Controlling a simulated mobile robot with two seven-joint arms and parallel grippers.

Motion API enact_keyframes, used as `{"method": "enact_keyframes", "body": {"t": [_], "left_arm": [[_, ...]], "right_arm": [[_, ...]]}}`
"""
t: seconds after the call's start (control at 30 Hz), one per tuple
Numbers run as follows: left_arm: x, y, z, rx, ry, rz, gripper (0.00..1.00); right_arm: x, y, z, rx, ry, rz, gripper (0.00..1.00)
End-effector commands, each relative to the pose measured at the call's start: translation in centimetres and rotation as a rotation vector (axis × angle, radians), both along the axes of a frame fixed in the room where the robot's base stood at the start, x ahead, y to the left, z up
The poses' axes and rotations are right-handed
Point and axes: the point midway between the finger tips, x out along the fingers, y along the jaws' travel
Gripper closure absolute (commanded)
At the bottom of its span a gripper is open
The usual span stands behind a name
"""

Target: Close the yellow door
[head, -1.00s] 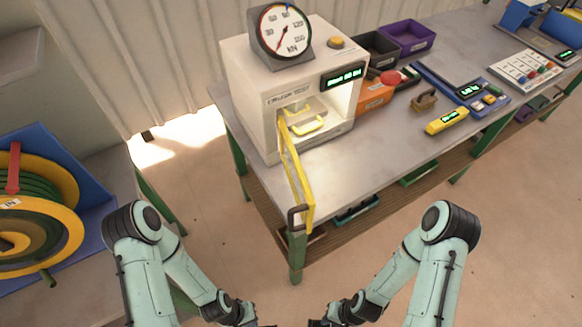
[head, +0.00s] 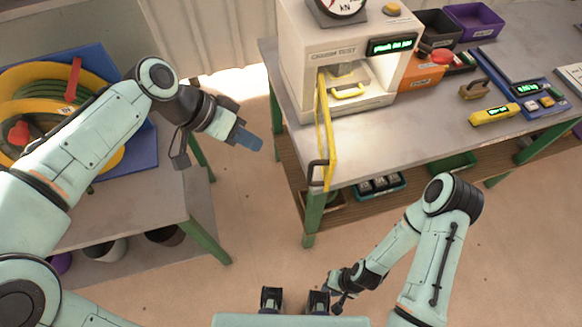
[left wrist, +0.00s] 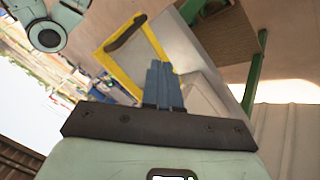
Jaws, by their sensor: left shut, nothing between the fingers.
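The yellow door (head: 328,135) of the white press (head: 297,65) stands open in the head view. It juts from the left of the press opening toward me, seen nearly edge-on. Its dark handle (head: 318,173) is at the near end. My left gripper (head: 250,141) is shut and empty, left of the door with a clear gap to it. In the left wrist view, its blue fingers (left wrist: 163,86) overlap the view of the yellow door frame (left wrist: 107,62), with the handle (left wrist: 125,33) beyond them. My right arm is bent at the lower right; its fingers are not visible.
The press stands on a grey bench (head: 390,140) with green legs. A side table with a hose reel (head: 40,115) is at the left. Open floor lies between the tables.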

Motion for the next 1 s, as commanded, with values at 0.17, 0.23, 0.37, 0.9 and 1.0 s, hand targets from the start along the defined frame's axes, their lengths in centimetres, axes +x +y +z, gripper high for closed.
{"method": "enact_keyframes", "body": {"t": [0.17,0.23,0.37,0.9,1.0], "left_arm": [[-0.3,-0.9,-0.4,0.001,-0.003,-0.019,1.0],[-0.2,-1.5,-1.3,0.0,-0.002,-0.02,1.0],[0.0,-3.2,-3.6,-0.001,0.0,-0.02,1.0],[-1.2,-9.1,-7.4,0.001,-0.006,-0.015,1.0],[-1.4,-9.4,-7.4,0.0,-0.006,-0.014,1.0]], "right_arm": [[-0.1,0.0,-0.1,0.0,0.001,0.0,0.75],[-0.1,0.0,-0.2,0.0,0.001,0.0,0.75],[-0.2,0.0,-0.3,0.0,0.002,0.001,0.75],[0.1,0.0,0.2,0.0,-0.001,0.0,0.75],[0.1,0.0,0.2,0.0,-0.001,0.0,0.75]]}}
